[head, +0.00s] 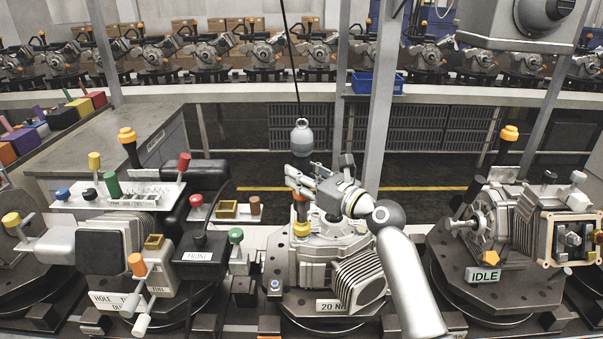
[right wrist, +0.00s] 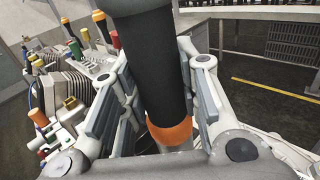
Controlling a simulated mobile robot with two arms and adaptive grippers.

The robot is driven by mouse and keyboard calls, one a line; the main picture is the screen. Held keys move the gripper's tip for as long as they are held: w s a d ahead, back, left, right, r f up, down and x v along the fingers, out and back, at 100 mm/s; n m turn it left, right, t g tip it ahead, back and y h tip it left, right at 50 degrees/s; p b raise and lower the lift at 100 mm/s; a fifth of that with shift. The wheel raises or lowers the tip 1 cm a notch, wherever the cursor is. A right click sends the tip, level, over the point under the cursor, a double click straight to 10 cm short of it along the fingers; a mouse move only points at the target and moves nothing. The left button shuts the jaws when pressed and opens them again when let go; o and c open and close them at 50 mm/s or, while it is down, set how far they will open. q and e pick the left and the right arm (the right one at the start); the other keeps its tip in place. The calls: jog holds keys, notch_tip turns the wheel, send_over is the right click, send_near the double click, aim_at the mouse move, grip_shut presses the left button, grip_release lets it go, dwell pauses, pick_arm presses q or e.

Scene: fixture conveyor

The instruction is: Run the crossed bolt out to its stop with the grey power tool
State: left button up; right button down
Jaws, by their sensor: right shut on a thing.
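The grey power tool (head: 301,138) hangs upright from a thin black cable above the middle fixture. My right gripper (head: 305,181) is shut around its grip. In the right wrist view the black grip (right wrist: 152,65) with its orange band (right wrist: 170,132) stands between the fingers. The middle fixture (head: 313,250) has a metal housing with a ribbed block and a "20 N" label. A yellow piece (head: 301,229) sits on the housing below the tool. I cannot make out the crossed bolt, nor whether the tool's tip touches anything. My left gripper is not in view.
A left fixture (head: 105,238) carries several coloured knobs and levers. A right fixture (head: 490,225) bears an "IDLE" sign (head: 485,276). A grey post (head: 376,110) stands behind my right arm. A conveyor with several similar housings runs along the back.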

jog(key=shift+r+p, duration=0.1)
jog(key=shift+p, duration=0.35)
dwell(0.6)
jog(key=shift+f+b, duration=0.35)
jog(key=shift+f, duration=0.4)
dwell(0.4)
jog(key=shift+s+f, duration=0.15)
jog(key=shift+f, duration=0.2)
jog(key=shift+r+p, duration=0.2)
jog(key=shift+p, duration=0.65)
dwell(4.6)
